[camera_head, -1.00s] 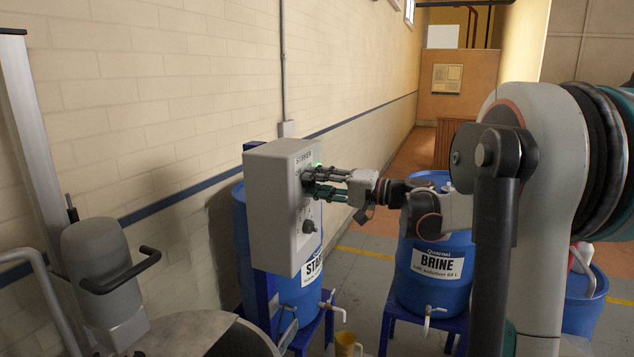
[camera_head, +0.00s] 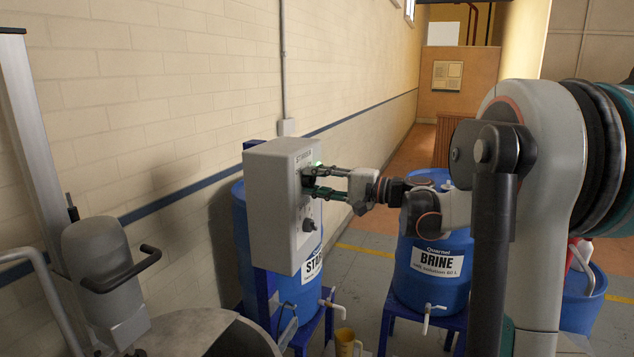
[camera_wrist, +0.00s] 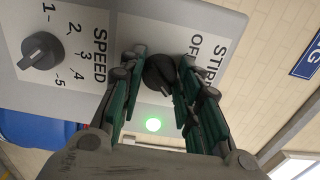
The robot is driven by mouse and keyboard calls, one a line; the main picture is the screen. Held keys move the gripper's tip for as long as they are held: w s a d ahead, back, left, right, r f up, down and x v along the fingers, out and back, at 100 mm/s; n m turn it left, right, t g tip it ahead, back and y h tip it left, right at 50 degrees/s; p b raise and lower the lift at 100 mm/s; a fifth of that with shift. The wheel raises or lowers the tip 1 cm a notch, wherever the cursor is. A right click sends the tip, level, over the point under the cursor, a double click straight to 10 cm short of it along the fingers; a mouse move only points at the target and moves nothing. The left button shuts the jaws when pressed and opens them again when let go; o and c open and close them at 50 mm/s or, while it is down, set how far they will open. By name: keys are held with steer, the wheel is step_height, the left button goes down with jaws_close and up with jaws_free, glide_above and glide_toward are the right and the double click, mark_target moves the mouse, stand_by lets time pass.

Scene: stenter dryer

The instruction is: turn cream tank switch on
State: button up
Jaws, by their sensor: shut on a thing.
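A grey control box (camera_head: 277,205) stands at the middle left, its panel facing right. In the wrist view its black rotary switch (camera_wrist: 158,73) sits under lettering that starts "STIR", with "OF" visible beside it. A green lamp (camera_wrist: 153,124) glows near the switch. My gripper (camera_head: 307,181) is at the upper part of the panel, with its green-padded fingers (camera_wrist: 163,62) on either side of the switch knob and shut on it. The fingers hide part of the lettering, and I cannot tell which mark the knob points to.
A speed dial (camera_wrist: 42,52) marked 1 to 5 is on the same panel, below the switch. A blue barrel (camera_head: 292,290) stands behind the box, and a blue brine barrel (camera_head: 432,278) stands to the right. A grey machine with a black handle (camera_head: 123,272) is at the left.

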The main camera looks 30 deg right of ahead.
steer(key=shift+f, duration=0.1)
steer(key=o, duration=1.1)
steer(key=v, duration=1.2)
